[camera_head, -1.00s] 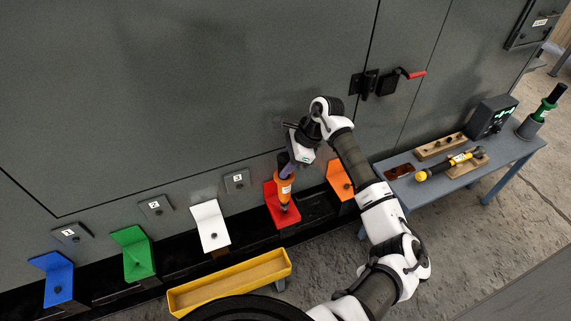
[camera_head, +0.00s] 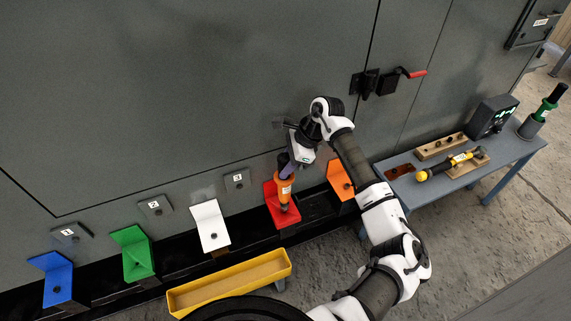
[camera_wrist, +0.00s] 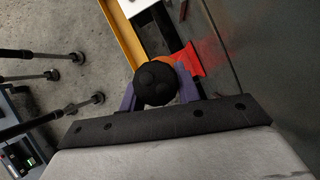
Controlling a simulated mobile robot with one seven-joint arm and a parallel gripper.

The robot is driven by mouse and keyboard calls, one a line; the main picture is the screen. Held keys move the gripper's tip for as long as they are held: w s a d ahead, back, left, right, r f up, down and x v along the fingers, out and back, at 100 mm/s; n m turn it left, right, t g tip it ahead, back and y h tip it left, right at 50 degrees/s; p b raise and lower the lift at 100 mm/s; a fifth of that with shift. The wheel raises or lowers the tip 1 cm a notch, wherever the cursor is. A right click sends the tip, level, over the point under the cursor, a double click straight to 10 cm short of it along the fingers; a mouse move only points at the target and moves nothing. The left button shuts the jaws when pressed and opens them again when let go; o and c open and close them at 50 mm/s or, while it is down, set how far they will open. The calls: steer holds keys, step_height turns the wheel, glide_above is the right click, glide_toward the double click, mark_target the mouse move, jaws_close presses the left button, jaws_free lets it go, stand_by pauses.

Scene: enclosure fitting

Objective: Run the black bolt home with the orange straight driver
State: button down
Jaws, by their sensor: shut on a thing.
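The orange straight driver (camera_head: 285,190) stands nearly upright over the red bracket (camera_head: 270,204), its lower end at the bracket's bottom flange. My gripper (camera_head: 287,162) is shut on the upper part of the driver. In the wrist view, the driver's round black top (camera_wrist: 156,84) sits between the purple fingers of my gripper (camera_wrist: 158,92). The bolt under the driver is hidden, so I cannot tell its colour or how deep it sits.
Blue (camera_head: 54,276), green (camera_head: 134,252), white (camera_head: 209,226) and orange (camera_head: 340,179) brackets line the cabinet's foot. A yellow tray (camera_head: 230,283) lies in front. A blue-grey bench (camera_head: 500,160) at right holds a yellow-black tool (camera_head: 450,165) and a green-handled tool (camera_head: 545,108) in a holder.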

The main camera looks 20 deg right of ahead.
mark_target(283, 157)
steer(key=shift+f+b, duration=0.5)
steer(key=shift+b, duration=0.2)
stand_by(1.0)
steer(key=shift+f+b, duration=0.35)
steer(key=shift+b, duration=0.8)
stand_by(0.7)
steer(key=shift+r, duration=0.2)
stand_by(0.4)
steer(key=shift+r+p, duration=0.6)
steer(key=shift+r, duration=2.25)
